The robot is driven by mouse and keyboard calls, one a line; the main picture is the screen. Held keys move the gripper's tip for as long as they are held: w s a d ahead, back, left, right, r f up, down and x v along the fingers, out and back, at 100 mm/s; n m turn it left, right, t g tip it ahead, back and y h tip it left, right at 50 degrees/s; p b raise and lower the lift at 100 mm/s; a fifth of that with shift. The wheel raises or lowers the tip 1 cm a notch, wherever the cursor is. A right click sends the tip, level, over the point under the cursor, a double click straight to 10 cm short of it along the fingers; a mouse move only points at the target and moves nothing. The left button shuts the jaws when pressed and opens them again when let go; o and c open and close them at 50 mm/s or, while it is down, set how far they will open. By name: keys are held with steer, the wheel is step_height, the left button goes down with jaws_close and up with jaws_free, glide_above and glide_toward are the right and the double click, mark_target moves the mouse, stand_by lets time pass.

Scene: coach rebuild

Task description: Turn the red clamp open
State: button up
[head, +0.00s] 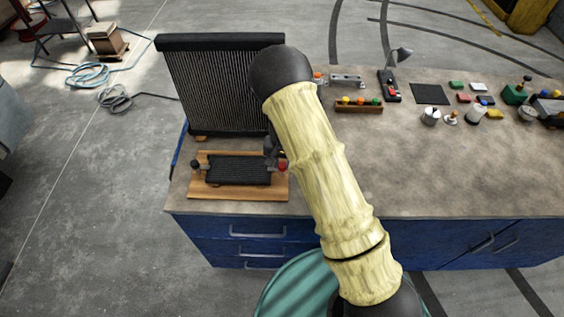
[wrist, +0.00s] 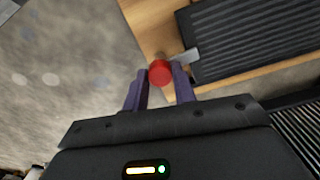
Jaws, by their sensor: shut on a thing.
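The red clamp (head: 283,167) is a round red knob at the right edge of a wooden board (head: 240,192) that carries a black ribbed plate (head: 238,170). In the wrist view the red clamp (wrist: 160,73) sits between the fingertips of my gripper (wrist: 160,84), beside a pale metal tab (wrist: 182,57). My gripper is shut on the knob. In the head view my arm hides much of the gripper. A black knob (head: 195,164) sits at the board's left side.
A tall black ribbed radiator (head: 215,90) stands on the bench behind the board. The bench top (head: 450,170) is clear at front right.

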steer(key=shift+n+b, duration=0.35)
steer(key=shift+n, duration=0.05)
steer(key=n+b, duration=0.2)
steer(key=n, duration=0.1)
steer(key=shift+f, duration=0.15)
steer(key=n+b, duration=0.2)
steer(key=n, duration=0.3)
steer(key=shift+b, duration=0.3)
steer(key=n+b, duration=0.1)
steer(key=n, duration=0.7)
steer(key=shift+r+n, duration=0.2)
steer(key=shift+n, duration=0.1)
steer(key=o, duration=1)
steer(key=shift+r, duration=0.1)
